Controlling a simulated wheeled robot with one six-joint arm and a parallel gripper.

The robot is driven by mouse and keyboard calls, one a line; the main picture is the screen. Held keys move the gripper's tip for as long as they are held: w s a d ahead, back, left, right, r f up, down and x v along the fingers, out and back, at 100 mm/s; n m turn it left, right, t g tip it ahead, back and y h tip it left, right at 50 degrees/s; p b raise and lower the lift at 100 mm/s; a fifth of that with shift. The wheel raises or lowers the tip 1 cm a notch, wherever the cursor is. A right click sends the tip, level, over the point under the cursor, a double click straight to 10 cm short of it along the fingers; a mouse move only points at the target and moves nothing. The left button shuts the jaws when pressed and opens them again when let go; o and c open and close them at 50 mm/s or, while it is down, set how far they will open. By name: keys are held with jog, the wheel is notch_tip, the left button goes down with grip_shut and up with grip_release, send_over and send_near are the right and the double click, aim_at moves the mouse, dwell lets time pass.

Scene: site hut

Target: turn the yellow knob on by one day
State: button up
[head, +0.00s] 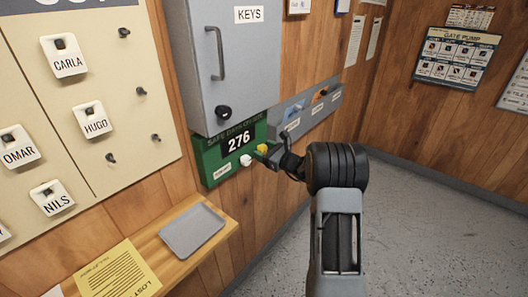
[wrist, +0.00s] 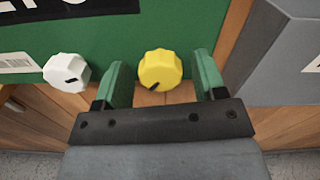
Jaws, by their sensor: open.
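The yellow knob (wrist: 160,70) is on the lower edge area of the green day-counter board (head: 210,161), which reads 276 in the head view. A dark pointer mark shows low on the knob's face. My gripper (wrist: 160,75) is open, with one green finger on each side of the yellow knob and a visible gap to each. In the head view my gripper (head: 268,152) reaches the board and the yellow knob (head: 262,148) shows beside it. A white knob (wrist: 67,72) sits left of the fingers, and it also shows in the head view (head: 246,160).
A grey key cabinet (head: 225,70) with a handle hangs just above the board. A grey panel (head: 305,108) is close on the right. A wooden shelf (head: 160,262) with a grey tray (head: 192,230) stands below left. A board of name tags hangs left.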

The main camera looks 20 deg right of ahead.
jog(key=b+v, duration=0.1)
jog(key=v, duration=1.3)
jog(key=s+a+f+n+g+h+p, duration=0.15)
jog(key=s+a+f+n+g, duration=0.35)
jog(key=s+a+n+g, duration=0.75)
jog(key=s+a+r+n+h+p, duration=0.2)
jog(key=s+r+n+h, duration=0.1)
jog(key=r+n, duration=0.3)
jog(key=s+a+r+n+h+p, duration=0.2)
jog(key=s+r+n+h, duration=0.2)
jog(key=n, duration=0.6)
notch_tip(320, 180, up, 2)
jog(key=shift+s+a+r+p, duration=0.1)
jog(key=shift+s+a+p, duration=0.25)
jog(key=shift+s, duration=0.9)
jog(key=shift+t+h, duration=0.25)
